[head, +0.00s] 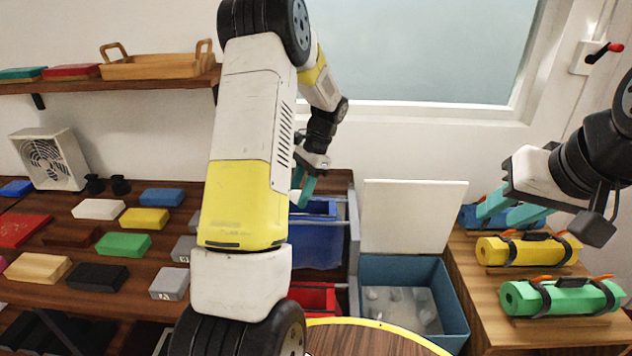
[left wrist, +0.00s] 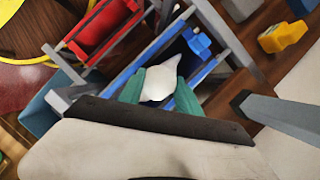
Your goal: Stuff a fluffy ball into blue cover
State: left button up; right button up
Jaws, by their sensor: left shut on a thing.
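My left gripper (head: 303,188) is shut on a white fluffy ball (left wrist: 161,80), which shows between its teal fingers in the left wrist view. The ball is hidden in the head view. The blue cover (head: 316,245) hangs in a grey frame directly below the left gripper; it also shows in the left wrist view (left wrist: 196,42). In that view the ball overlaps the blue cover's opening; I cannot tell whether it is inside. My right gripper (head: 510,212) is at the right, its teal fingers apart and empty, above the coloured rolls.
A red cover (head: 312,299) hangs in front of the blue one. A blue bin (head: 452,309) with pale balls inside stands to the right, its lid raised. Yellow (head: 527,251) and green (head: 562,297) rolls lie on the right counter. Coloured blocks cover the left counter.

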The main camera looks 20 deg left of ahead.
pick_arm(q)
jog(key=shift+f, duration=0.15)
dwell(0.5)
jog(key=o, duration=1.4)
jog(key=shift+r, duration=3)
